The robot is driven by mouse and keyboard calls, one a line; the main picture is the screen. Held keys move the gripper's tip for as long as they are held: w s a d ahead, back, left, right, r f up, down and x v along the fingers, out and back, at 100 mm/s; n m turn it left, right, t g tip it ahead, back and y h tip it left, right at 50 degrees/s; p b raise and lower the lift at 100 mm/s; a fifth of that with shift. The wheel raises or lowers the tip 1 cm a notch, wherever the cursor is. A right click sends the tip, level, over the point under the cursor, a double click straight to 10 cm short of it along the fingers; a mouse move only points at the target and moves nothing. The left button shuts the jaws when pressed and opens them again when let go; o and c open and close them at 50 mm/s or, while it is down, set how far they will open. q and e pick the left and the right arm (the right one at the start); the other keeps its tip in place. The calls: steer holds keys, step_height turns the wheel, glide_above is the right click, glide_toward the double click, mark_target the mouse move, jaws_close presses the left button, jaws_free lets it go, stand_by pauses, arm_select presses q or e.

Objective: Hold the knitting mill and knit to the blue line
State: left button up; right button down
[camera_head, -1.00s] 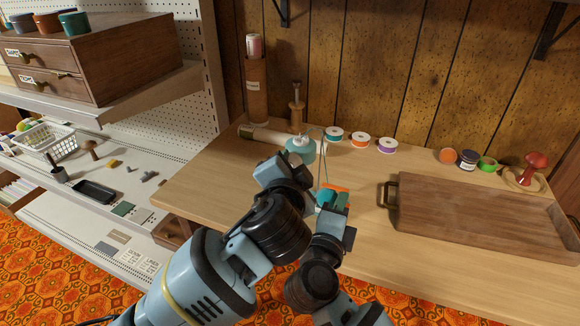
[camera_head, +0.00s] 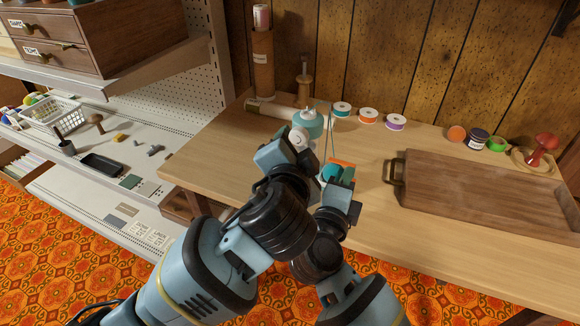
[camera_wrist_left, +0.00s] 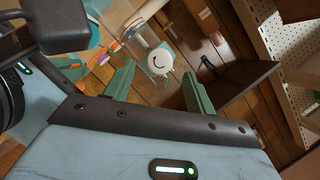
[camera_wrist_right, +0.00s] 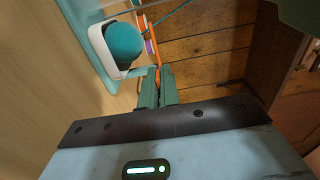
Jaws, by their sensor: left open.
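The knitting mill, a teal body with a white top (camera_head: 308,122), stands on the table; my arms partly hide it. Its round white knob (camera_head: 298,138) shows beside my left gripper (camera_head: 288,148). In the left wrist view the knob (camera_wrist_left: 159,61) lies between the spread fingers of the open left gripper (camera_wrist_left: 158,75); contact cannot be told. My right gripper (camera_head: 345,174) is low at the mill's front. In the right wrist view its fingers (camera_wrist_right: 158,78) are close together on a thin orange part (camera_wrist_right: 159,72). A teal ball (camera_wrist_right: 125,42) sits in a white-rimmed holder beside them. No blue line is discernible.
A wooden tray (camera_head: 480,190) fills the table's right side. Several thread spools, including an orange one (camera_head: 368,116), stand behind. A cardboard tube (camera_head: 263,60) and wooden spindle (camera_head: 304,90) stand at the back left. Shelves (camera_head: 110,80) are left. The table's front left is clear.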

arm_select(q)
steer(key=v, duration=0.8)
steer(key=shift+w, duration=0.15)
steer(key=n+g+h, duration=0.4)
steer(key=n+h, duration=0.1)
steer(key=n, duration=0.4)
glide_toward(297, 138)
steer(key=x, duration=0.9)
steer(key=shift+f, duration=0.1)
steer(key=c, duration=1)
